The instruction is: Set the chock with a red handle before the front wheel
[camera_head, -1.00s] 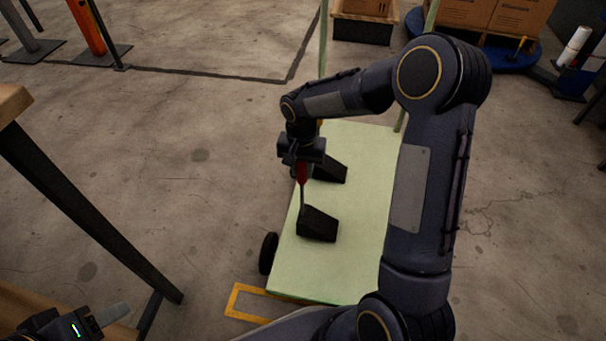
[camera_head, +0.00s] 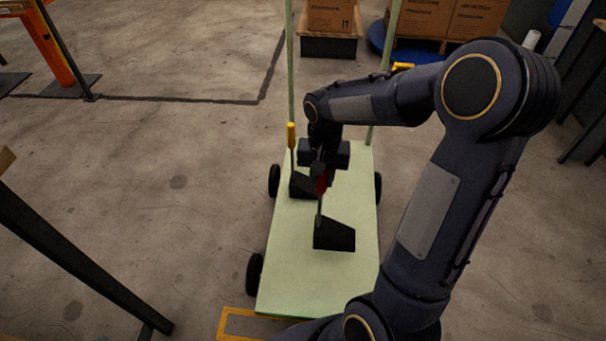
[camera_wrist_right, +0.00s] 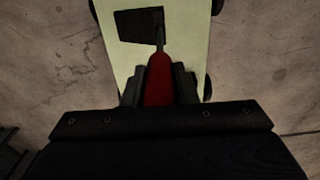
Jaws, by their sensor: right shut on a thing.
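My right gripper (camera_head: 322,172) points down over the pale green cart (camera_head: 290,285), shut on the red handle (camera_head: 321,184) of a black wedge chock (camera_head: 334,234). The red handle also shows between the fingers in the right wrist view (camera_wrist_right: 160,80), with the chock (camera_wrist_right: 138,25) beyond it. The chock appears over the cart deck; whether it touches the deck I cannot tell. The cart's near left wheel (camera_head: 255,273) and far left wheel (camera_head: 274,180) show, and its far right wheel (camera_head: 378,187). My left gripper is out of view.
A second black chock (camera_head: 301,186) with a yellow handle (camera_head: 291,135) is on the far part of the deck, partly behind my gripper. A yellow floor frame (camera_head: 222,325) lies at the cart's near end. A table leg (camera_head: 80,255) stands at left.

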